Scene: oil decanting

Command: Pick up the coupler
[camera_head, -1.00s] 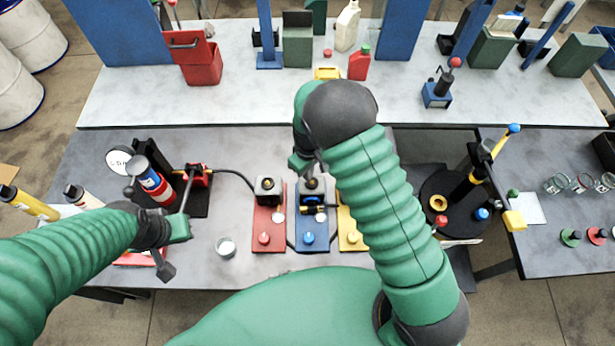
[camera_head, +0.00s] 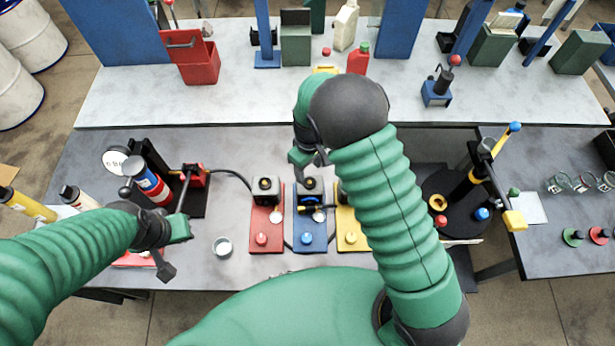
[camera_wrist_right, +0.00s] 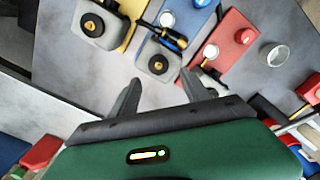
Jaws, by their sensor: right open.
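The likely coupler is a small black piece with yellow-brass ends (camera_head: 314,208), lying across the blue plate (camera_head: 309,239) in front of its grey block (camera_head: 310,187). In the right wrist view this piece (camera_wrist_right: 164,36) lies beyond the grey block with the brass fitting (camera_wrist_right: 159,66). My right gripper (camera_head: 307,160) hangs behind that block in the head view, partly hidden by its own wrist. In the right wrist view its two fingers (camera_wrist_right: 160,80) are apart with nothing between them. My left gripper (camera_head: 172,248) is over the bench at the left, clear of the coupler; its jaw gap is unclear.
Red plate (camera_head: 267,238) and yellow plate (camera_head: 351,236) with similar blocks flank the blue one. A black hose (camera_head: 232,174) runs from the pump to the blocks. A glass cup (camera_head: 222,247) stands left of them. A round black stand (camera_head: 458,222) is at right.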

